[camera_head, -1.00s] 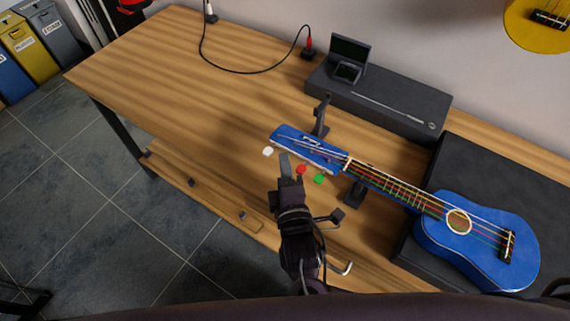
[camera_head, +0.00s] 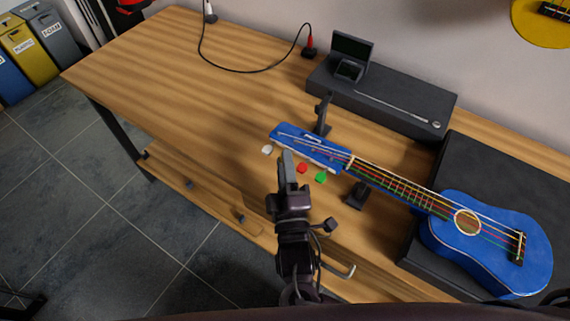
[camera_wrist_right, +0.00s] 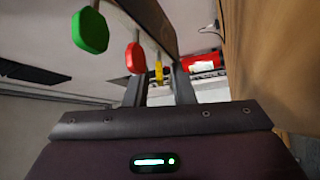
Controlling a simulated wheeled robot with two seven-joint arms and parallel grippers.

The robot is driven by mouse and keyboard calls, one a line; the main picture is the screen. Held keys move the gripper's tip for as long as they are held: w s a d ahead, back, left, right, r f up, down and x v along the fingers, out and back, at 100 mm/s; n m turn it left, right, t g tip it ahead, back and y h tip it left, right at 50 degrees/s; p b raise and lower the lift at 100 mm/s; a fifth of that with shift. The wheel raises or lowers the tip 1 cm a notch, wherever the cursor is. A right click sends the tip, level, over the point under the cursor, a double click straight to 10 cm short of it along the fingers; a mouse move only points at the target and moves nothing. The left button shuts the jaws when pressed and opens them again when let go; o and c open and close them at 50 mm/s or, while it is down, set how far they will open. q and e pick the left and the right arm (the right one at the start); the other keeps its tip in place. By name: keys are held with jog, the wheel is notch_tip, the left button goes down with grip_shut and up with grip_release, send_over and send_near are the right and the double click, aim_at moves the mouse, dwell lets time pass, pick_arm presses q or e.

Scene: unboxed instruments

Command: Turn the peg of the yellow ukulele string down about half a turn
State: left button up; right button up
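The blue ukulele (camera_head: 487,238) lies with its neck pointing left and its headstock (camera_head: 330,157) over the table. White (camera_head: 267,150), red (camera_head: 303,168) and green (camera_head: 321,178) pegs show along the headstock's near side. My right gripper (camera_head: 287,158) is at that side, between the white and red pegs, and hides the yellow peg in the head view. In the right wrist view, the yellow peg (camera_wrist_right: 158,72) appears in the gap between two spread fingers, beyond the red (camera_wrist_right: 135,57) and green (camera_wrist_right: 90,30) pegs. Contact cannot be told. My left gripper is out of view.
A dark stand (camera_head: 323,115) is behind the headstock and a small black block (camera_head: 356,195) is near the neck. A dark case (camera_head: 382,96) with a small open box lies at the back. The table's left part (camera_head: 175,75) is clear.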

jog(key=shift+o, duration=0.2)
jog(key=shift+s, duration=0.1)
jog(key=v, duration=0.7)
jog(key=shift+s+b, duration=0.3)
jog(key=shift+b, duration=0.1)
jog(key=shift+f, duration=0.1)
